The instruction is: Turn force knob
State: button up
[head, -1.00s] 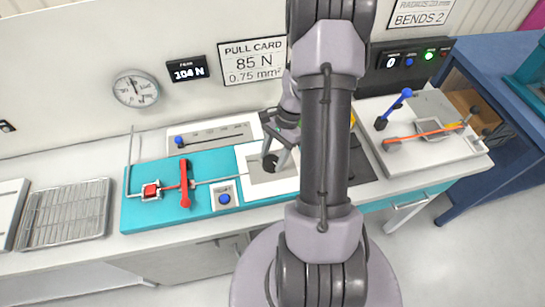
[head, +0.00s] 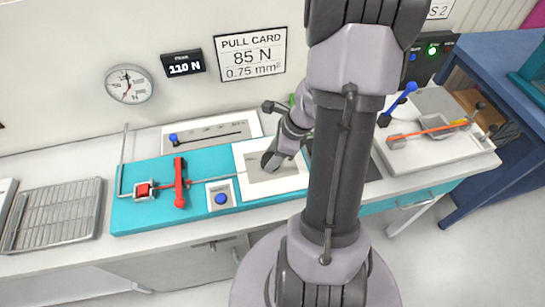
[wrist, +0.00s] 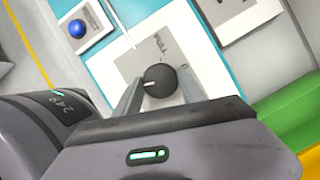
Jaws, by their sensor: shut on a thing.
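The force knob is a round dark knob with a white pointer line (wrist: 160,82), on a pale panel marked PULL. In the wrist view my gripper (wrist: 159,88) has one finger on each side of it and is shut on it. In the head view my gripper (head: 277,154) is at the white panel (head: 247,176) right of the teal board, and my arm hides part of that area. The display (head: 184,65) reads 110 N. The card (head: 250,56) reads PULL CARD 85 N, 0.75 mm². A round gauge (head: 129,84) hangs left of the display.
A red lever (head: 180,182) and a red clamp block (head: 144,190) stand on the teal board (head: 160,221). A blue button (head: 221,198) is near the knob. A wire rack (head: 55,215) lies at the left, and a blue-handled lever (head: 398,103) stands at the right.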

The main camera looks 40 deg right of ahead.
jog(key=shift+m+h+b, duration=0.3)
jog(key=shift+m+b, duration=0.05)
jog(key=shift+m, duration=0.55)
jog(key=o, duration=1.4)
jog(key=shift+c, duration=0.2)
jog(key=p+v, duration=0.8)
jog(key=v, duration=0.9)
jog(key=shift+s, duration=0.35)
